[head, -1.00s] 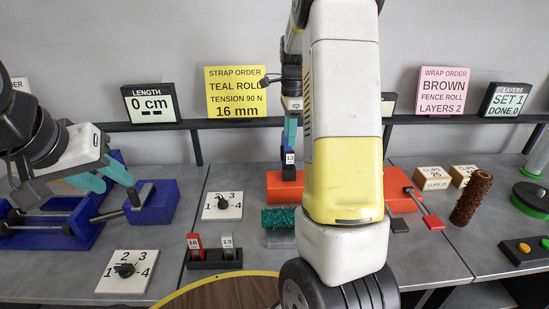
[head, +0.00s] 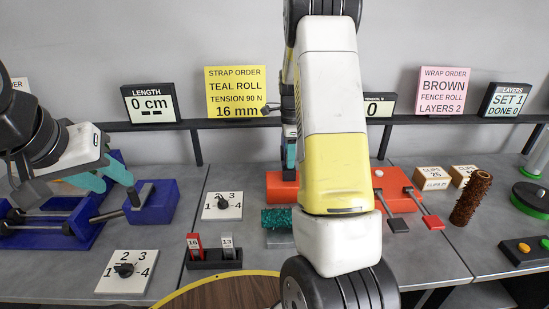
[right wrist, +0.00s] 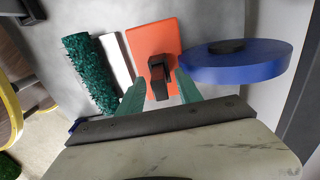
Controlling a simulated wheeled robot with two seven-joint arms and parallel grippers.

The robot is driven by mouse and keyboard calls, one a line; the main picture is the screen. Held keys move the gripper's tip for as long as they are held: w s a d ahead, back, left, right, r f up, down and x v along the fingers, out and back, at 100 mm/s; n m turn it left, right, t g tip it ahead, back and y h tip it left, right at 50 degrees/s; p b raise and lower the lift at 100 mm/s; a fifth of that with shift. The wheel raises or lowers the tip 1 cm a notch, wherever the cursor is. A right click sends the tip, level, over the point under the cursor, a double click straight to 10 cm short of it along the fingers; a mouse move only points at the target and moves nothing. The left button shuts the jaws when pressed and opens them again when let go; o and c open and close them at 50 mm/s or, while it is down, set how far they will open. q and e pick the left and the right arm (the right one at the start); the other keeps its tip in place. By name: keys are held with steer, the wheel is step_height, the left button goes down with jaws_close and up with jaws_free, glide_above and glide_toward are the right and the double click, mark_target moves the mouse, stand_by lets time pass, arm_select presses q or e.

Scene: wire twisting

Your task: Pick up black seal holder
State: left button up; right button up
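A black upright piece (right wrist: 158,76) stands on an orange block (right wrist: 140,40) in the right wrist view; I take it for the black seal holder. My left gripper (head: 115,182) is open and empty beside a blue vice-like device (head: 152,203).
A black stand (head: 214,259) holds a red piece marked 16 and a grey one marked 13. A teal roll (right wrist: 90,75) and a blue disc (right wrist: 235,60) flank the orange block. A brown roll (head: 471,197) stands at right. Dial plates (head: 222,206) lie left.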

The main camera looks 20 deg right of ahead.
jaws_close()
steer(key=shift+r, duration=0.1)
